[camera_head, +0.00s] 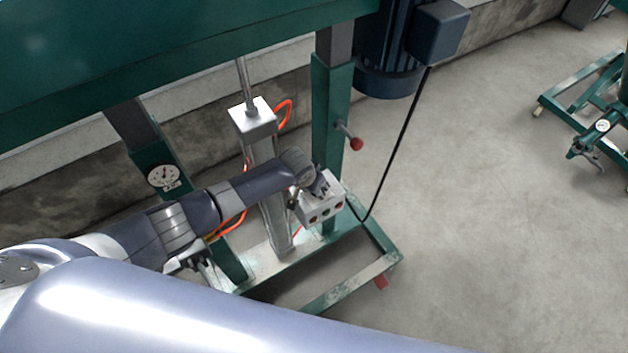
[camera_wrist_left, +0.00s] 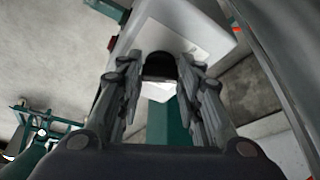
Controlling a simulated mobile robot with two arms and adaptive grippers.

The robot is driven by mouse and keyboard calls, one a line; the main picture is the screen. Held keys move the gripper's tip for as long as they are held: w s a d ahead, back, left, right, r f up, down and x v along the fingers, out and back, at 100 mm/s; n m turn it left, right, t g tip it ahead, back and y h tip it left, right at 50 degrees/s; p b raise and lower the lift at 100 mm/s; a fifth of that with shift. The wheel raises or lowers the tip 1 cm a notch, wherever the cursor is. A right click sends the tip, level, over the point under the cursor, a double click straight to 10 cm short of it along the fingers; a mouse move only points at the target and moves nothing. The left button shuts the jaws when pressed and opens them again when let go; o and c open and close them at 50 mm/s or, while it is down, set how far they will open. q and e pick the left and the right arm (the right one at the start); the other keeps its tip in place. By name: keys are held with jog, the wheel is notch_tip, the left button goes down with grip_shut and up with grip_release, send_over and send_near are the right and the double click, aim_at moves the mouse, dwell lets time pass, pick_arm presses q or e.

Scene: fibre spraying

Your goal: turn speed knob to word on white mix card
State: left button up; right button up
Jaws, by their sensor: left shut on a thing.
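My left gripper (camera_wrist_left: 162,95) is shut on a dark round knob (camera_wrist_left: 159,66) on the face of a pale grey control box (camera_wrist_left: 205,25) in the left wrist view. In the head view the left arm reaches in from the left, and its gripper (camera_head: 318,187) is at the top of the same control box (camera_head: 322,212). The box has red and dark buttons on its front. The knob's pointer and any marks around it cannot be read. Faint print shows beside the knob. No white mix card can be made out. My right gripper is not in view.
A green machine frame (camera_head: 333,130) with a dark blue motor (camera_head: 388,50) stands around the box. A lever with a red ball (camera_head: 355,144) sticks out above it. A dial gauge (camera_head: 163,178) is on the left post. Orange hoses and a black cable hang nearby.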

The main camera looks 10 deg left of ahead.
pick_arm(q)
jog(key=shift+d+n+y+p, duration=0.2)
jog(key=shift+n+y+p, duration=0.3)
jog(key=shift+n, duration=0.7)
jog(key=shift+n+y+p, duration=0.3)
jog(key=shift+n, duration=0.6)
jog(key=o, duration=1.1)
jog(key=shift+c, duration=0.2)
jog(key=v, duration=1.2)
